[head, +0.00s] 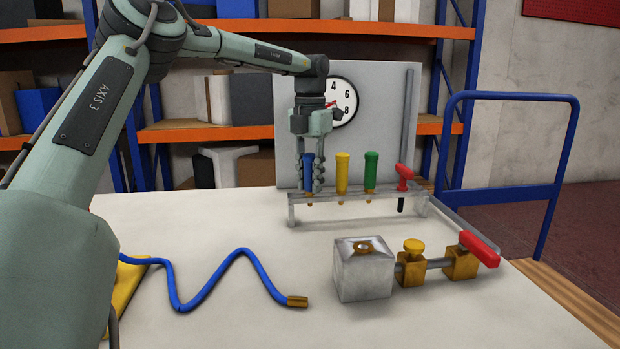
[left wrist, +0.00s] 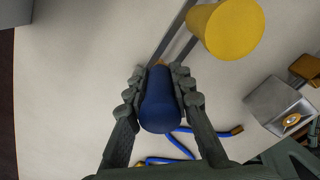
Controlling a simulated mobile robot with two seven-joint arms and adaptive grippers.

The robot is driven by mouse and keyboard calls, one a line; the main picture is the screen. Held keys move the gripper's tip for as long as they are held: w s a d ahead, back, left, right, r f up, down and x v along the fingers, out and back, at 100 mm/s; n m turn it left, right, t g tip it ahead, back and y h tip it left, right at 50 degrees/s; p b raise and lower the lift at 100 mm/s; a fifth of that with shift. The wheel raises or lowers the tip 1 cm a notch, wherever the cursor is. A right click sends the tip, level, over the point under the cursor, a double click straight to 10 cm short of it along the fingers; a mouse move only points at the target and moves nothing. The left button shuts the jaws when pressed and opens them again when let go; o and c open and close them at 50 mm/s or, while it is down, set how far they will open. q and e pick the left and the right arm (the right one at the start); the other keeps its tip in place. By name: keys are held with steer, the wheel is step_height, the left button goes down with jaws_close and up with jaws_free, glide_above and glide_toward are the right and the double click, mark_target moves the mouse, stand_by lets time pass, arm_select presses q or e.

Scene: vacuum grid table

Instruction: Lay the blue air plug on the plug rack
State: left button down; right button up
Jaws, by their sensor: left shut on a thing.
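My left gripper (head: 312,168) is shut on the blue air plug (head: 308,168) at the left part of the plug rack (head: 380,207). The plug is upright, with its brass tip at the height of the rack's rail; whether it rests in the rack I cannot tell. In the left wrist view the blue plug (left wrist: 160,102) sits between the fingers of the left gripper (left wrist: 158,85). My right gripper is not in view.
A metal block (head: 362,272) with brass valves (head: 412,264) and a red handle (head: 479,249) stands in front of the rack. A blue hose (head: 215,285) with a brass end lies on the white table (head: 200,225), near a yellow cloth-like item (head: 127,284). A panel with a gauge (head: 343,101) stands behind.

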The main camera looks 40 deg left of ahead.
arm_select(q)
steer(key=c, duration=1.3)
jaws_free()
steer(key=shift+o, duration=0.2)
step_height(320, 180, up, 12)
